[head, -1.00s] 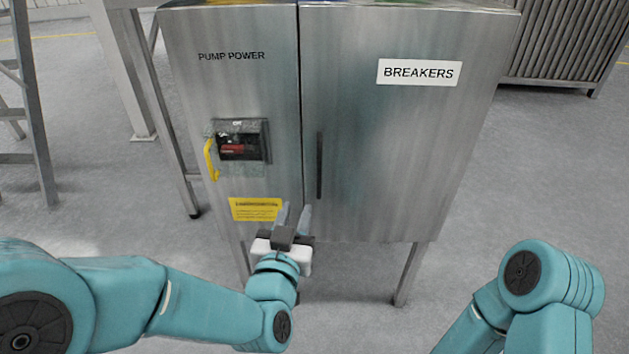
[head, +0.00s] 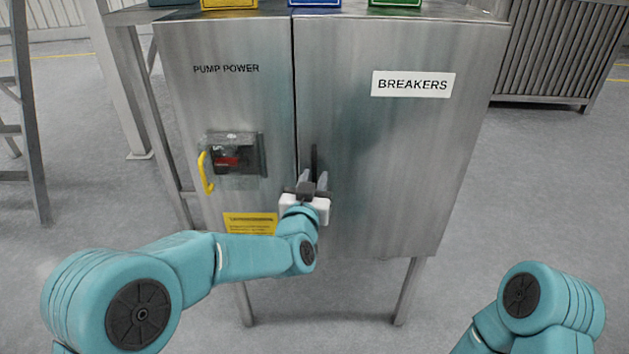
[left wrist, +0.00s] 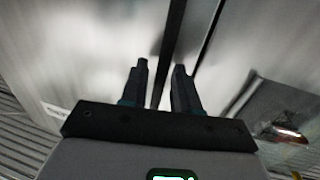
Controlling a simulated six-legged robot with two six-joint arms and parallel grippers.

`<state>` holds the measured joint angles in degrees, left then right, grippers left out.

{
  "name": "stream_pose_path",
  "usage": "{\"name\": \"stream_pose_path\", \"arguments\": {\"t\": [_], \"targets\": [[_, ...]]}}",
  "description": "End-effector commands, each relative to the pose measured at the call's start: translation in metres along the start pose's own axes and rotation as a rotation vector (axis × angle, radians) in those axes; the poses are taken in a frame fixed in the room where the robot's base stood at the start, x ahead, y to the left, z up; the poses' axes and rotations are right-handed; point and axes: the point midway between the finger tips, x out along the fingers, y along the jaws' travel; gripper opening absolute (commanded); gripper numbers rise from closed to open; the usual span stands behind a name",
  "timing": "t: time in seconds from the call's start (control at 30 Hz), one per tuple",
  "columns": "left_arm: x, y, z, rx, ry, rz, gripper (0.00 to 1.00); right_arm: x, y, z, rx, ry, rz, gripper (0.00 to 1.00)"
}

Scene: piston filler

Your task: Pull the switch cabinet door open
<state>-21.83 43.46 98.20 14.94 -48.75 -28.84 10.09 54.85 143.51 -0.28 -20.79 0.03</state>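The grey steel switch cabinet stands ahead, with its BREAKERS door (head: 405,160) closed. A dark vertical bar handle (head: 314,158) is near that door's left edge, its lower part hidden by my left gripper. My left gripper (head: 315,181) is in front of the handle's lower end with its fingers apart. In the left wrist view, the gripper (left wrist: 161,72) is open and the dark handle (left wrist: 173,32) runs between the fingers, with gaps visible beside it. Contact cannot be seen. My right arm shows at lower right; its gripper is out of view.
Left of the door seam is the PUMP POWER panel (head: 240,100) with a red switch and a yellow lever (head: 206,172). Coloured boxes (head: 230,4) stand on top. A ladder-like frame (head: 25,120) is at left.

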Motion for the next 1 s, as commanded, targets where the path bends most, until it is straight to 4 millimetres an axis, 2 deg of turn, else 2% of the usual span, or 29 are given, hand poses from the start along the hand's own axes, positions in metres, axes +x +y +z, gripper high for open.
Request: {"name": "stream_pose_path", "arguments": {"t": [0.13, 0.37, 0.47, 0.5, 1.0], "targets": [[0.0067, -0.0006, 0.0001, 0.000, -0.001, 0.000, 0.30, 0.0004, 0.0002, -0.0001, 0.000, 0.000, 0.000, 0.43], [0.0068, -0.0001, -0.0001, 0.000, -0.001, 0.000, 0.30, 0.0003, 0.0002, -0.0002, 0.000, 0.001, 0.000, 0.43], [0.0066, -0.0001, -0.0001, 0.000, 0.000, 0.000, 0.01, 0.0003, 0.0002, -0.0002, 0.000, 0.001, 0.000, 0.43], [0.0066, 0.0000, -0.0001, 0.000, 0.000, 0.000, 0.00, 0.0003, 0.0002, -0.0002, 0.000, 0.001, 0.000, 0.43], [0.0006, 0.0092, 0.0001, 0.000, -0.002, -0.021, 0.00, -0.0019, -0.0007, 0.0001, 0.000, 0.000, 0.000, 0.43]]}}
